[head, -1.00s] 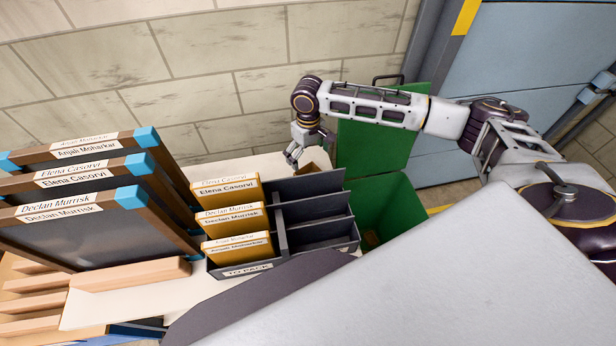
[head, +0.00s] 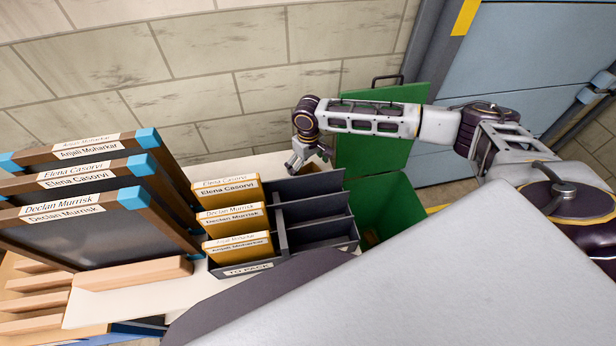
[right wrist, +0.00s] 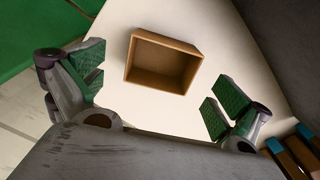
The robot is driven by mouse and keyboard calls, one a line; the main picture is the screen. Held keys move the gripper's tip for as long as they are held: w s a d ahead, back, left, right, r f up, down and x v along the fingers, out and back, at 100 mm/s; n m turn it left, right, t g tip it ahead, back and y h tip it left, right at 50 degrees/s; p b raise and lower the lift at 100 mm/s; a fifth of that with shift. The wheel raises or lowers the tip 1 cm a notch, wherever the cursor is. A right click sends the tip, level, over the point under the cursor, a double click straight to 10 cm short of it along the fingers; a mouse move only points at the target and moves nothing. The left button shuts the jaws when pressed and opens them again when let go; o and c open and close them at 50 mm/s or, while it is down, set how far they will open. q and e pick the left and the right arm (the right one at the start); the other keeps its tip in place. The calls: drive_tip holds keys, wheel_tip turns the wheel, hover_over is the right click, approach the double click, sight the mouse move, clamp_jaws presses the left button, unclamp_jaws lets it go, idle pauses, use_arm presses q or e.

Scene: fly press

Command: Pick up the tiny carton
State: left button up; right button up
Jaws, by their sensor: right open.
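The tiny carton (right wrist: 150,72) is a small open-topped brown box on the white tabletop, seen in the right wrist view. It stands beyond the fingertips and lies roughly between their lines, apart from both. My right gripper (right wrist: 155,88) is open and empty, with green pads on its fingers. In the head view my right gripper (head: 306,159) hangs over the far side of the table, just behind the dark tray. There the carton is mostly hidden behind the gripper and tray. My left gripper is not in view.
The dark divided tray (head: 250,268) holds several yellow boxes on its left side; its right slots look empty. Framed boards (head: 100,225) stand at the left. A green bin (head: 385,205) with a raised lid is right of the table. A wall is behind.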

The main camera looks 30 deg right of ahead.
drive_tip(key=shift+s+f+p, duration=0.1)
drive_tip(key=shift+f+p, duration=0.3)
drive_tip(key=shift+f, duration=1.55)
drive_tip(key=c, duration=0.9)
